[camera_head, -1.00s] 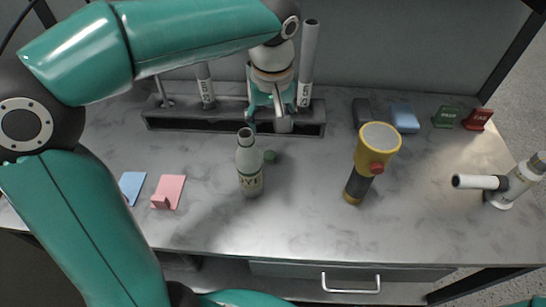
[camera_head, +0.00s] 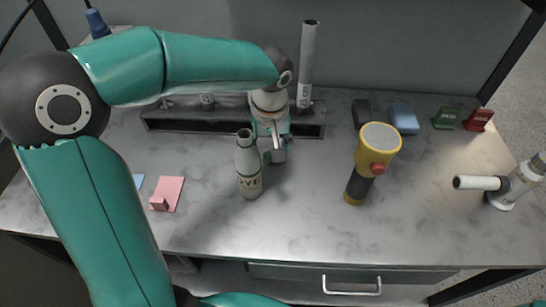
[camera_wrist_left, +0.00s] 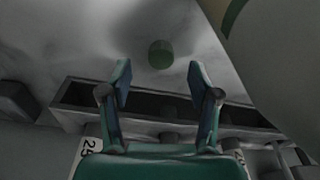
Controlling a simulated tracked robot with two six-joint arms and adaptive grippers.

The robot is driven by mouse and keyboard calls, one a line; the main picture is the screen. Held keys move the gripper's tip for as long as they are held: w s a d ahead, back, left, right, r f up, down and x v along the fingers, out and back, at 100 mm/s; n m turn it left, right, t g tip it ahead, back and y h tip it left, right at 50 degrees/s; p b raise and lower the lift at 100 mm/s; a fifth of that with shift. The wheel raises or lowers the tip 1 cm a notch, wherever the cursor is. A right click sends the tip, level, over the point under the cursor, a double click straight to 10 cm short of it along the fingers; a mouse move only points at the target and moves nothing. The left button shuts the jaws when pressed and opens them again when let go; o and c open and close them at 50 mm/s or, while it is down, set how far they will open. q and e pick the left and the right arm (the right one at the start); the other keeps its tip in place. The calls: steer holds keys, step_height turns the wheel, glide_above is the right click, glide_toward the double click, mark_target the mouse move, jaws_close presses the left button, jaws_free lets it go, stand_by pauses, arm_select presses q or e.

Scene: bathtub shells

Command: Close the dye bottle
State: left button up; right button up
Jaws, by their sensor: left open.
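The dye bottle (camera_head: 249,172) stands upright and open-necked on the marble bench, pale with a dark label. A small green cap (camera_wrist_left: 160,54) lies on the bench just right of the bottle; in the head view it is largely hidden by my gripper. In the left wrist view the bottle (camera_wrist_left: 278,45) fills the upper right corner. My left gripper (camera_head: 274,156) is low beside the bottle, close to the cap. In the left wrist view its fingers (camera_wrist_left: 160,70) are apart, with the cap beyond the gap between the tips. My right gripper is out of view.
A rack (camera_head: 190,121) with an upright grey tube (camera_head: 308,65) stands behind my left gripper. A yellow flashlight (camera_head: 372,160) stands to the right, then a white device (camera_head: 512,186). Pink (camera_head: 170,193) and blue pieces lie left. The front middle bench is clear.

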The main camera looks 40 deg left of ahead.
mark_target(270, 155)
arm_select(q)
steer(key=f, duration=0.3)
steer(key=shift+w+a+f, duration=0.25)
steer(key=shift+w, duration=0.05)
steer(key=c, duration=0.8)
